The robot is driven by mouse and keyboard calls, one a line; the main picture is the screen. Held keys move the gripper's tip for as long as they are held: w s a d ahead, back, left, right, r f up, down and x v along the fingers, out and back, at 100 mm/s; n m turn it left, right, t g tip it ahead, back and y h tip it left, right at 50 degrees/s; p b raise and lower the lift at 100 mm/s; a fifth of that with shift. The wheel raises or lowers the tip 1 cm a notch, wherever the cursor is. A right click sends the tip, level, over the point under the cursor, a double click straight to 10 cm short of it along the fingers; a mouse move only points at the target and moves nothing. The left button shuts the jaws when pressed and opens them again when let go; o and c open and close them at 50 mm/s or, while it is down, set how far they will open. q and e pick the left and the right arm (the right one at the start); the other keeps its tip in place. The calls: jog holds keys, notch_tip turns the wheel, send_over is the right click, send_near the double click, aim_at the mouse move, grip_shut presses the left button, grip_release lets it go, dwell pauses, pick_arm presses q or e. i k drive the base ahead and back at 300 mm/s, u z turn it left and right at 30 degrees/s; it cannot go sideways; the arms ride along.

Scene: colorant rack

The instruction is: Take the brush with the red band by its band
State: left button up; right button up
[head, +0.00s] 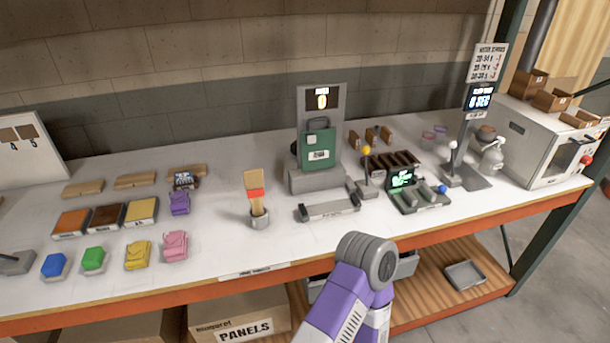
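The brush (254,182) stands upright, leaning slightly, in a small grey cup (260,220) near the middle of the bench. Its red band (256,193) is around the shaft, above the cup's rim and below the wide tan top. The brush's lower end is hidden in the cup. One purple and white arm of mine, with a grey rounded joint, rises at the bottom centre, in front and to the right of the brush. Neither gripper's fingers show.
A grey machine with a green box (318,149) stands right of the brush, with a low grey tray (329,206) before it. Purple (180,203) and pink (175,246) pouches lie to the left. The bench (222,225) is clear just left of the cup.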

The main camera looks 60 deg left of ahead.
aim_at(254, 182)
jog(key=i, duration=0.4)
jog(key=u, duration=3.05)
